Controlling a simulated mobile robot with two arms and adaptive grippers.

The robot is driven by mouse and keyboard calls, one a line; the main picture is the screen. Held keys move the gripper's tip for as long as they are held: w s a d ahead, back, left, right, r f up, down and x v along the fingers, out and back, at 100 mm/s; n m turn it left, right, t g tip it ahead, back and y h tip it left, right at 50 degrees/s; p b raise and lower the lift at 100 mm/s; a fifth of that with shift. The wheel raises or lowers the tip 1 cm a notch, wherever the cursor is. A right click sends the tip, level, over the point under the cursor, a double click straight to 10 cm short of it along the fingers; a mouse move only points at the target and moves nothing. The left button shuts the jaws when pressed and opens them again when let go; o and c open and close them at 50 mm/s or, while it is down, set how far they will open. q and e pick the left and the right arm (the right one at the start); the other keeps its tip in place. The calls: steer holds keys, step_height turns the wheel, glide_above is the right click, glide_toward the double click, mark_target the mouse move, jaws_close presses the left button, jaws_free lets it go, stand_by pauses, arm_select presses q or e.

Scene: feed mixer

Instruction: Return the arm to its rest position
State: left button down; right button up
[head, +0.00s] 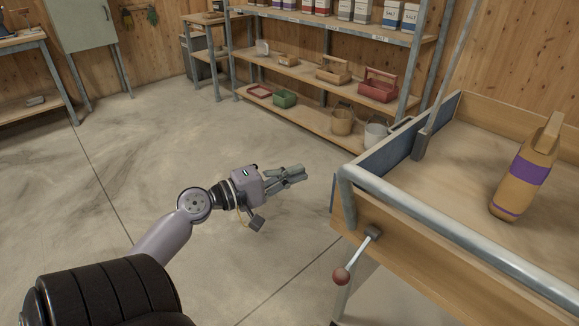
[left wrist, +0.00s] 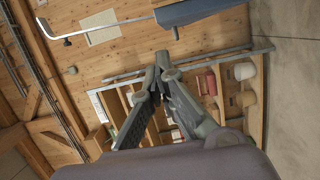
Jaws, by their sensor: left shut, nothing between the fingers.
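My left gripper (head: 303,172) is shut and empty in the head view. It hangs over the bare concrete floor, left of the feed mixer (head: 470,270) and apart from it. My left arm reaches in from the lower left, with the gripper pointing right. In the left wrist view the fingers (left wrist: 161,60) come together at the tips with nothing between them. My right gripper is not in view.
Shelves with boxes and a red toolbox (head: 378,88) stand behind. Floor to the left is clear.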

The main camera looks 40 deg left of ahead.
arm_select(q)
steer(key=shift+s+a, duration=0.1)
steer(key=shift+s, duration=0.4)
